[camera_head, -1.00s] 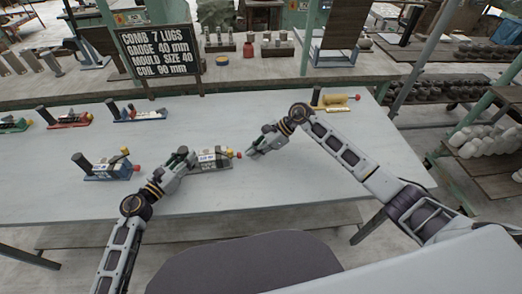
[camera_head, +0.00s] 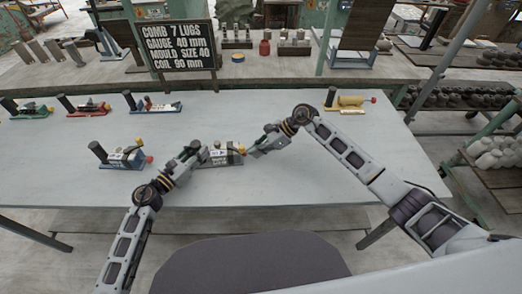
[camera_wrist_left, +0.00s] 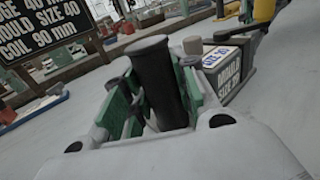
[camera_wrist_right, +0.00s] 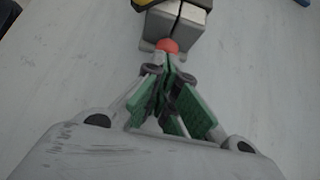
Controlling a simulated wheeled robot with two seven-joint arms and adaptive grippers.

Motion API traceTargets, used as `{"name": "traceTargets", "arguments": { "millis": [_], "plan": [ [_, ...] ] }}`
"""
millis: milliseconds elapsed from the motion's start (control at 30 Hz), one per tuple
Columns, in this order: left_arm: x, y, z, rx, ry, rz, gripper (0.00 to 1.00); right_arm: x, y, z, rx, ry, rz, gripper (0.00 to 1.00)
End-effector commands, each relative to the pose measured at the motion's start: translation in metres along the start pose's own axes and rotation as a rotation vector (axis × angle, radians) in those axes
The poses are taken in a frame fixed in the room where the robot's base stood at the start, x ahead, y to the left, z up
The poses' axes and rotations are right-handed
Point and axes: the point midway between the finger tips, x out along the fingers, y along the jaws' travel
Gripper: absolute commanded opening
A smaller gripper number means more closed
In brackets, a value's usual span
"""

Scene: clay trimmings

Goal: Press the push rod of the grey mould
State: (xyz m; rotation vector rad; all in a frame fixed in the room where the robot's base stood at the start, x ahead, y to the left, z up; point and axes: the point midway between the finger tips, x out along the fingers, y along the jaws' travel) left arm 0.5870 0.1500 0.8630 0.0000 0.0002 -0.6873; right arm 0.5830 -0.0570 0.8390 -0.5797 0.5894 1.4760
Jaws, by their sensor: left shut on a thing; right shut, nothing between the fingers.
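The grey mould (camera_head: 222,160) stands near the middle of the table, with a red knob (camera_head: 242,149) on its push rod at its right end. My left gripper (camera_head: 196,151) is shut on the mould's dark upright handle (camera_wrist_left: 158,82); the mould's labelled body (camera_wrist_left: 228,72) shows to the right in the left wrist view. My right gripper (camera_head: 252,153) is shut and empty at the rod end. In the right wrist view its closed fingertips (camera_wrist_right: 168,68) are right at the red knob (camera_wrist_right: 167,46); I cannot tell whether they touch.
A blue mould (camera_head: 122,156) stands left of my left gripper. A green mould (camera_head: 28,108), a red mould (camera_head: 85,106), another blue one (camera_head: 152,104) and a yellow one (camera_head: 347,102) stand along the back. A black sign (camera_head: 180,46) gives sizes. The front table is clear.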

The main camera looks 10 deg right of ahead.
Motion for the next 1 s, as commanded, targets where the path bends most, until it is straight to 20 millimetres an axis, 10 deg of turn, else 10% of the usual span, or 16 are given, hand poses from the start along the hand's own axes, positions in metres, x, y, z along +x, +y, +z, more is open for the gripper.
{"name": "traceTargets", "arguments": {
  "millis": [1000],
  "plan": [
    [0.000, -0.001, 0.000, -0.002, 0.000, -0.002, 0.00, -0.036, -0.001, -0.028, 0.001, 0.002, -0.003, 0.00]
  ]
}}
